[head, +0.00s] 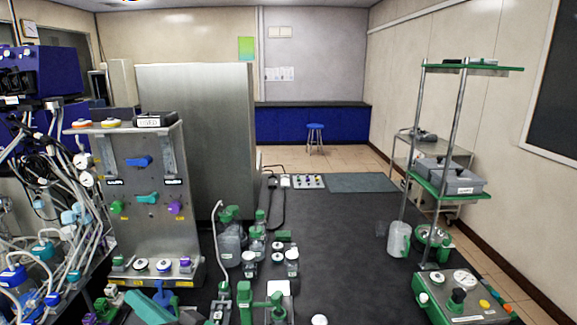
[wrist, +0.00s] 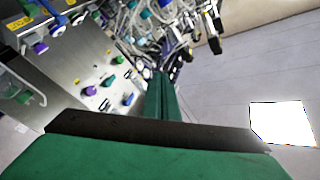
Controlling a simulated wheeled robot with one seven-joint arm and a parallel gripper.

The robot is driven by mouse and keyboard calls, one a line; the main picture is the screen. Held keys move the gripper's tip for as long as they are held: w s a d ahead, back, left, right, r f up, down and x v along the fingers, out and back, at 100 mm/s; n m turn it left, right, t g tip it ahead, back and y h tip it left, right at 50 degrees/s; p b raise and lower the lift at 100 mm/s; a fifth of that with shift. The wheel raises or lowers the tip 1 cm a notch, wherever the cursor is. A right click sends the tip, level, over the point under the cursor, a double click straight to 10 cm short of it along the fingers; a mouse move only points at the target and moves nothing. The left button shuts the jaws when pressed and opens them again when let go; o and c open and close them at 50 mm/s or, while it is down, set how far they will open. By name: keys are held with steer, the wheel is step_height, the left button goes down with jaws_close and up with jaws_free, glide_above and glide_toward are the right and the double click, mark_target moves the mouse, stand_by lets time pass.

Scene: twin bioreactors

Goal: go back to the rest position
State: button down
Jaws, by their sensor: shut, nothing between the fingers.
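My gripper (wrist: 162,80) shows in the wrist view as a narrow green pair of fingers, close together with nothing held between them. Its wide green body with a dark edge fills the bottom of that view. Beyond the fingertips is a tangle of pale tubes and dark fittings (wrist: 165,40). I cannot surely pick out my gripper in the head view.
A steel panel (head: 140,218) with colored valves stands at left, beside tubed equipment (head: 65,225). Bottles (head: 232,245) stand at lower center. A green-shelved rack (head: 455,190) and gauge box (head: 462,304) are at right.

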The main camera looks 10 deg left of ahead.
steer(key=w+d+f+m+t+h, duration=0.4)
steer(key=d+f+m+t+h, duration=0.1)
steer(key=d+f+m+t, duration=0.45)
steer(key=s+d+f+m+t+h, duration=0.1)
steer(key=s+d+f+h, duration=0.1)
steer(key=d+f+h, duration=0.4)
steer(key=s+d+f+m+t+h, duration=0.1)
steer(key=s+d+f, duration=0.2)
steer(key=d+f, duration=0.3)
steer(key=s+d+f+n+h, duration=0.1)
steer(key=s+d+f+h, duration=0.1)
steer(key=s+d, duration=0.3)
steer(key=s+d+f+n+g+h, duration=0.1)
steer(key=s+d+f, duration=0.3)
steer(key=s, duration=0.7)
steer(key=s+d+f+n+g+h, duration=0.1)
steer(key=s+d+f+n+h, duration=0.2)
steer(key=s+d, duration=0.3)
steer(key=s+h, duration=0.1)
steer(key=s, duration=0.1)
steer(key=shift+s+d+f, duration=0.15)
steer(key=shift+s+f, duration=0.2)
